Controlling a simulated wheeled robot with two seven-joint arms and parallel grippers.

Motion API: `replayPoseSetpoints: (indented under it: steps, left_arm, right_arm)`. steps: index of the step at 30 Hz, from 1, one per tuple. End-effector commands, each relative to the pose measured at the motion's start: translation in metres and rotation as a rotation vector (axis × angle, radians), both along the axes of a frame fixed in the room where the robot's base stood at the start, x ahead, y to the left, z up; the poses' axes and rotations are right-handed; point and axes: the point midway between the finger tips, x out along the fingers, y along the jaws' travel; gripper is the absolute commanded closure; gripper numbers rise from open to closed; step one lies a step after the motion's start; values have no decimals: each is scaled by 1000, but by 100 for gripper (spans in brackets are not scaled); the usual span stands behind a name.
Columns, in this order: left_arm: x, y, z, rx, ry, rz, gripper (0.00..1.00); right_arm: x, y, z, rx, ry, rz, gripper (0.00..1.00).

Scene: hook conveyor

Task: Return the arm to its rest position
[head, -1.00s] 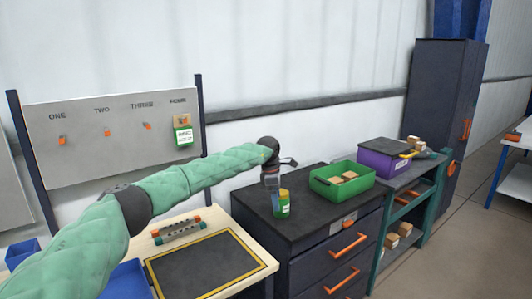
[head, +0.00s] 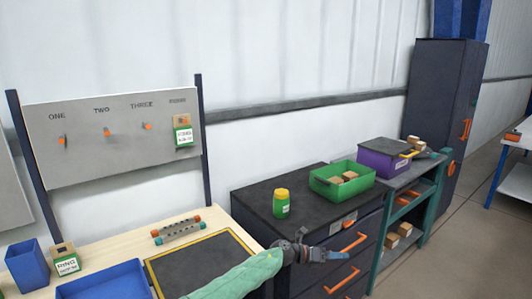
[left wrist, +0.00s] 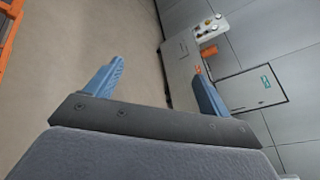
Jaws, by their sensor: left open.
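My left arm, in a green sleeve, comes in low at the bottom of the head view. Its gripper (head: 328,256) is in front of the dark drawer cabinet (head: 252,199), near the orange handles. In the left wrist view its two blue fingers (left wrist: 157,88) are wide apart with nothing between them. A green jar with a yellow lid (head: 281,204) stands upright on the cabinet top, apart from the gripper. My right gripper is not in view.
A green bin (head: 330,192) with small boxes sits on the cabinet, beside a purple bin (head: 372,160) on a shelf unit. A hook board (head: 90,165) stands behind the workbench, which holds a blue tray (head: 100,283). The wrist view shows open floor (left wrist: 120,30).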

Motion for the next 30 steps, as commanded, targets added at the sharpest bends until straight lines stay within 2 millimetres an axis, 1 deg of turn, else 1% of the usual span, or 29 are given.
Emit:
replayPoseSetpoints:
  steps: [1, 4, 8, 14, 17, 23, 26, 27, 29, 30]
  left_arm:
    - [-6, 0, -8, -52, 55, 47, 19]
    - [-10, 3, -20, -148, 163, 146, 19]
    - [-14, 15, -38, -266, 311, 282, 19]
    - [-20, 43, -72, -416, 527, 479, 19]
    - [-25, 61, -94, -484, 637, 579, 19]
    - [-44, 107, -151, -616, 883, 806, 19]
    - [-59, 133, -184, -675, 1009, 924, 19]
    - [-67, 143, -197, -697, 1060, 972, 19]
    - [-79, 159, -218, -729, 1134, 1044, 19]
    - [-88, 171, -233, -750, 1185, 1094, 19]
  right_arm:
    - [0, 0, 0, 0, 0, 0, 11]
    - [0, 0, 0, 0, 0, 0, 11]
    - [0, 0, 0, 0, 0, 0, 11]
    - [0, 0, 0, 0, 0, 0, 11]
    - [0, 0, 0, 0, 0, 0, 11]
    - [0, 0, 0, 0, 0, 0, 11]
    - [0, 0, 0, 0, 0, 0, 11]
    - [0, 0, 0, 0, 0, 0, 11]
    - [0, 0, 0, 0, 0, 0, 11]
    - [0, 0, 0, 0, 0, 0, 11]
